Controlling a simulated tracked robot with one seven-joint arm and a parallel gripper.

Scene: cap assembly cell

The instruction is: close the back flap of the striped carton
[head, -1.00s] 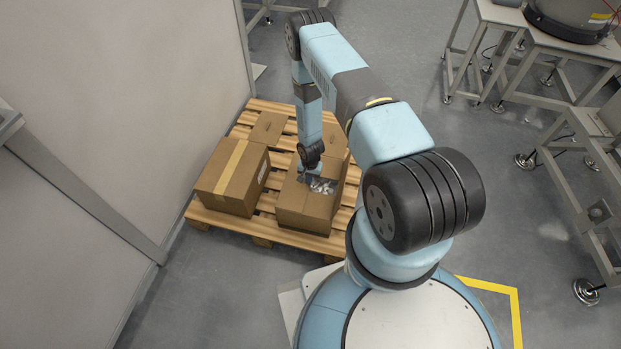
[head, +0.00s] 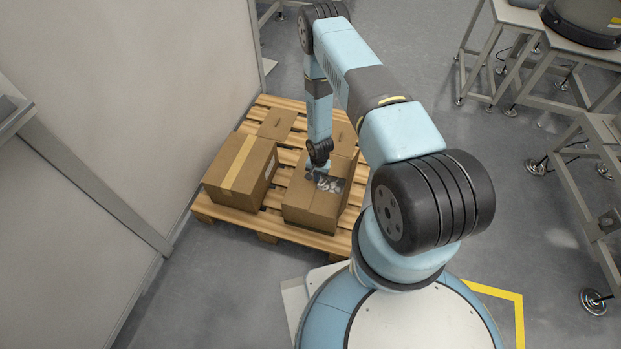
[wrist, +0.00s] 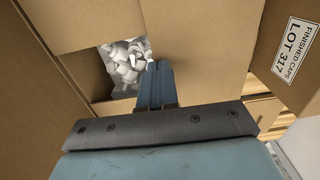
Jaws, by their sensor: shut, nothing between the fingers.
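An open brown carton (head: 312,207) stands on the pallet, with pale caps (head: 329,183) showing through its opening. I see no stripes on it. Its near part of the top looks covered by flaps. My gripper (wrist: 158,68) is shut and empty, its fingertips at the edge of the opening in the wrist view, beside the caps (wrist: 126,64). In the head view my wrist hangs over the far side of the opening and hides part of the back edge. Whether the fingers touch a flap I cannot tell.
A wall (head: 110,110) stands left.

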